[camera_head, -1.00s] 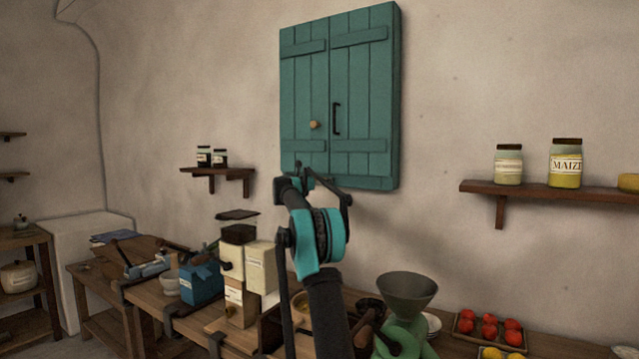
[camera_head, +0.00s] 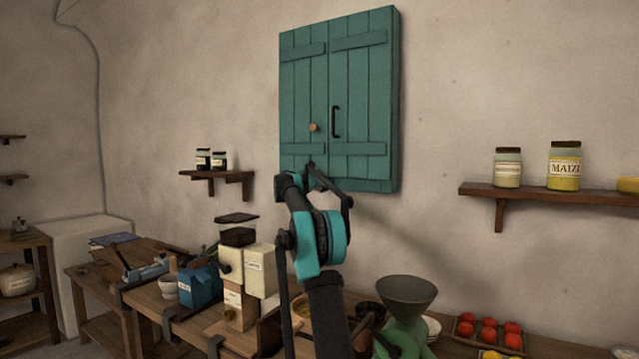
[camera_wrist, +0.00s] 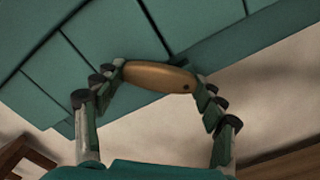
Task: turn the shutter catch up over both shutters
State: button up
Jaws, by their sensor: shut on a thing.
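The green plank shutters (camera_head: 352,90) hang closed on the wall, with a dark handle (camera_head: 336,121) and a small round brass-coloured knob (camera_head: 314,127) near their meeting line. My gripper (camera_head: 311,168) is at their bottom edge in the head view and hides what it holds there. In the wrist view, the shutter catch (camera_wrist: 158,76), an oval brass-brown piece with a dark dot near its right end, lies between my two fingers, one at each end. The shutters (camera_wrist: 95,50) fill the upper part of that view, and their lower edge runs diagonally behind the catch.
A wall shelf (camera_head: 560,193) with jars is at right, and a small shelf (camera_head: 216,175) with dark jars at left.

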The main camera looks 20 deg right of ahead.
jog(key=m, duration=0.3)
jog(key=s+m, duration=0.1)
jog(key=shift+d+r+m, duration=0.3)
jog(key=shift+d+r, duration=0.05)
jog(key=shift+s+d+r+m, duration=0.1)
jog(key=shift+s+m, duration=0.05)
jog(key=shift+m, duration=0.65)
jog(key=shift+s+d+m, duration=0.1)
jog(key=shift+d+m, duration=0.05)
jog(key=shift+m, duration=0.65)
jog(key=shift+s+d+r+m, duration=0.1)
jog(key=shift+s+m, duration=0.05)
jog(key=shift+m, duration=0.65)
jog(key=shift+f, duration=0.1)
jog(key=o, duration=1.7)
jog(key=v, duration=1.2)
jog(key=shift+s, duration=0.1)
